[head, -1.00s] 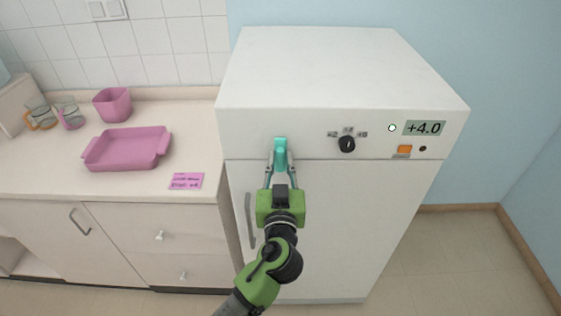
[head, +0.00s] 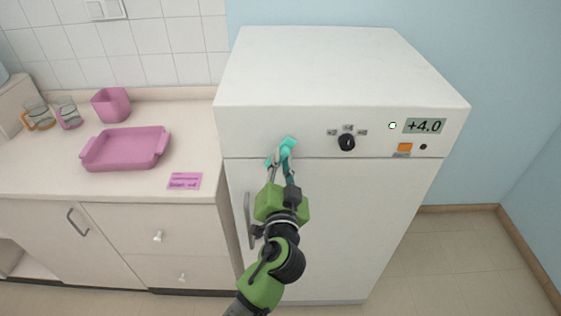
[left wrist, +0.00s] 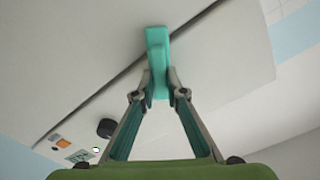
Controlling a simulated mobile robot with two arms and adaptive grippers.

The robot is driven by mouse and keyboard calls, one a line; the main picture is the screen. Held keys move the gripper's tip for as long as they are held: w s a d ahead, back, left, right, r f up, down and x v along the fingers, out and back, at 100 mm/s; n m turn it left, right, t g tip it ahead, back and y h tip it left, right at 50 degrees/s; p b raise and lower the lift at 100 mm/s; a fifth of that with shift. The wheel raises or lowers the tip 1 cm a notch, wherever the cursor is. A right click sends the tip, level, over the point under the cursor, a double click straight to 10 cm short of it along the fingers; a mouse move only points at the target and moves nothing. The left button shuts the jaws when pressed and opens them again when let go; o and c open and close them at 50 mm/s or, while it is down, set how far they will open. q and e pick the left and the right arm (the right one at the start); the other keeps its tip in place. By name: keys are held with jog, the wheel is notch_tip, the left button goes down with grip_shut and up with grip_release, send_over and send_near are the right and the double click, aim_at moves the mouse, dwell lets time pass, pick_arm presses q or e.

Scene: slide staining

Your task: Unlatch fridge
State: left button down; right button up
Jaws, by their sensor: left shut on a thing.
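The white fridge (head: 330,75) stands in the middle of the head view, its door (head: 345,215) below a dark seam. The teal latch (head: 288,143) sits at the seam on the left of the fridge front, and it is tilted to the right. My left gripper (head: 282,158) is shut on the latch. In the left wrist view the latch (left wrist: 157,50) stands between the fingertips of the gripper (left wrist: 158,88) and crosses the seam. The door looks closed. My right gripper is not in view.
A grey vertical handle (head: 248,215) is on the door's left side. A black knob (head: 347,143), an orange switch (head: 405,147) and a display (head: 425,126) are on the upper panel. The counter (head: 50,175) on the left holds a pink tray (head: 125,149) and a pink note (head: 185,181).

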pick_arm(q)
jog(key=m, duration=0.3)
jog(key=m+p, duration=0.1)
jog(key=m, duration=0.1)
jog(key=shift+d+m, duration=0.1)
jog(key=shift+m, duration=0.3)
jog(key=m+p, duration=0.1)
jog(key=m, duration=0.4)
jog(key=shift+f+m+p, duration=0.2)
jog(key=shift+m+p, duration=0.1)
jog(key=shift+p, duration=0.05)
jog(key=c, duration=2)
grip_release()
jog(key=shift+f, duration=0.1)
jog(key=shift+c, duration=0.2)
jog(key=s, duration=1.2)
